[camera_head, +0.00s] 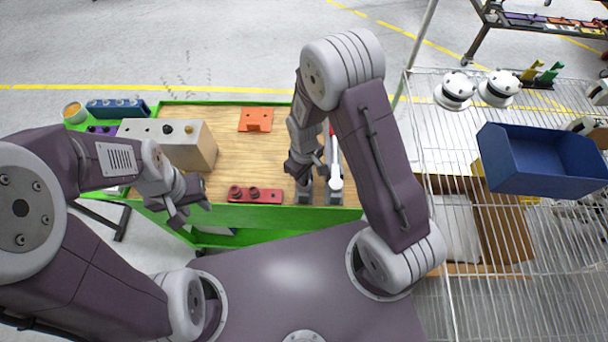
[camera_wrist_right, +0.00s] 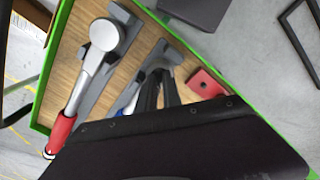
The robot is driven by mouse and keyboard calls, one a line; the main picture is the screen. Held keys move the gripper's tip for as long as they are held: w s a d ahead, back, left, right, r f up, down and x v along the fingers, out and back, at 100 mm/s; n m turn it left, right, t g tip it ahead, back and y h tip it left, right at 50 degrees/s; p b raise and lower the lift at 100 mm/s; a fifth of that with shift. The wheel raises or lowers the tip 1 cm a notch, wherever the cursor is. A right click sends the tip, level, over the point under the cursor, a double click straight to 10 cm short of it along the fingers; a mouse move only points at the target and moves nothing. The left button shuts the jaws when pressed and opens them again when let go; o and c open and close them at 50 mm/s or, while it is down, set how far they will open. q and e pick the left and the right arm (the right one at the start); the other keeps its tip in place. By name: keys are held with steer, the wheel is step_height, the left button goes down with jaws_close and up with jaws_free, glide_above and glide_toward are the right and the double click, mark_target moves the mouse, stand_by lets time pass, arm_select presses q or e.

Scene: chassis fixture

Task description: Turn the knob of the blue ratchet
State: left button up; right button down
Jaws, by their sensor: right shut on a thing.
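The blue ratchet (camera_wrist_right: 125,100) lies in a grey holder on the wooden cart top in the right wrist view, its blue handle partly hidden behind my fingers. My right gripper (camera_wrist_right: 160,82) is shut on its rounded head end; the knob itself is mostly hidden. In the head view my right gripper (camera_head: 304,182) points down over the holder and covers most of this ratchet. My left gripper (camera_head: 188,208) hangs open and empty at the cart's front left edge, away from the ratchet.
A red-handled ratchet (camera_wrist_right: 83,83) lies in a holder (camera_wrist_right: 122,18) just beside. A red block (camera_head: 255,194) is left of my right gripper, with a beige box (camera_head: 190,150) and orange block (camera_head: 256,119) farther off. A wire rack with a blue bin (camera_head: 540,160) stands right.

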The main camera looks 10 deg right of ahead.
steer(key=n, duration=0.4)
steer(key=shift+n+p, duration=0.4)
steer(key=shift+n, duration=1.4)
steer(key=c, duration=1.5)
jaws_free()
step_height(320, 180, up, 9)
